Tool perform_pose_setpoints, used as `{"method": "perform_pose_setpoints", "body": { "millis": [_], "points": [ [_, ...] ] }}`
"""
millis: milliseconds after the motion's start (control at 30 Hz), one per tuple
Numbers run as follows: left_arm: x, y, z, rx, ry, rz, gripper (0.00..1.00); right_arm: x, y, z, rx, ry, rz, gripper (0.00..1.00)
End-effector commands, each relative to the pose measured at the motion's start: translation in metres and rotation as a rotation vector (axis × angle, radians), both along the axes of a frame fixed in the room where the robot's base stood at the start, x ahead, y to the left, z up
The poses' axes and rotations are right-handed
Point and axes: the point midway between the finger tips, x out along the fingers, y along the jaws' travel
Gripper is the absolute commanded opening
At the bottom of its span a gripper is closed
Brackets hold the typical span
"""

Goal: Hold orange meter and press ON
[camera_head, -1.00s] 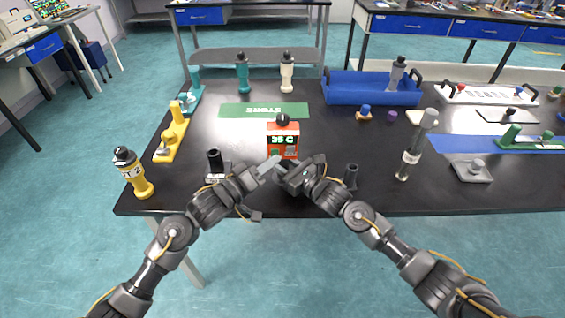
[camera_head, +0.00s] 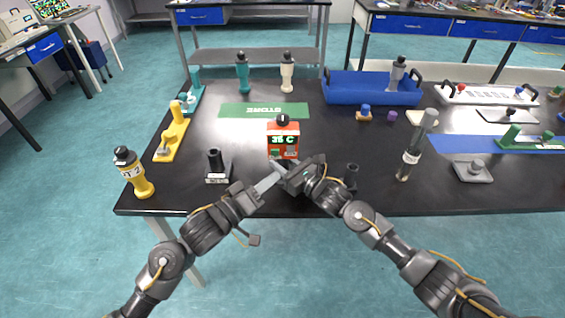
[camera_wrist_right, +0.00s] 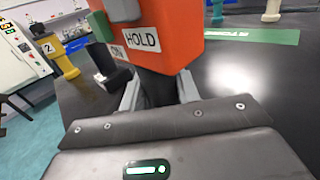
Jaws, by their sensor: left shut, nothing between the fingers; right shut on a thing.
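The orange meter (camera_head: 283,140) is upright near the table's front middle, with a dark knob on top and a green "C" reading lit on its display. In the right wrist view its orange body (camera_wrist_right: 172,28) shows ON and HOLD labels. My right gripper (camera_head: 283,172) is shut on the meter's dark lower handle (camera_wrist_right: 158,90), with one finger on each side. My left gripper (camera_head: 277,173) is shut and empty, its tips just below the meter's front and close to the right gripper. Whether those tips touch anything is hidden.
A black stand (camera_head: 217,169) and a yellow bottle-shaped piece (camera_head: 135,172) stand to the left. A black cylinder (camera_head: 351,176) and a tall grey cylinder (camera_head: 414,150) stand to the right. A blue tray (camera_head: 372,94) lies behind. The table's front edge (camera_head: 400,212) is near both arms.

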Motion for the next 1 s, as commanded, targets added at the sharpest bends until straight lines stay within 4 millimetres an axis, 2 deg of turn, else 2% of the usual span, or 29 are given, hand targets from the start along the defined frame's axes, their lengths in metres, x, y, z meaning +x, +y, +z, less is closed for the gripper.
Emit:
{"method": "perform_pose_setpoints", "body": {
  "millis": [400, 433, 600, 867, 1000],
  "points": [
    [-0.0031, 0.0001, 0.0001, 0.001, -0.001, 0.0, 0.0, 0.0001, -0.0001, 0.0001, 0.0, 0.0, 0.0, 0.04],
    [-0.0031, 0.0001, 0.0001, 0.001, -0.001, 0.0, 0.0, 0.0001, -0.0001, 0.0001, 0.0, 0.0, 0.0, 0.36],
    [-0.0029, 0.0001, 0.0002, 0.001, -0.001, 0.0, 0.0, 0.0001, -0.0001, 0.0001, 0.0, 0.0, 0.0, 0.57],
    [-0.0029, 0.0001, 0.0002, 0.001, -0.001, 0.0, 0.0, -0.0004, -0.0005, 0.0, 0.0, 0.0, 0.0, 0.57],
    [-0.0029, 0.0001, 0.0002, 0.0, 0.0, 0.0, 0.0, -0.0074, -0.008, -0.0005, -0.001, -0.001, 0.0, 0.57]
  ]
}}
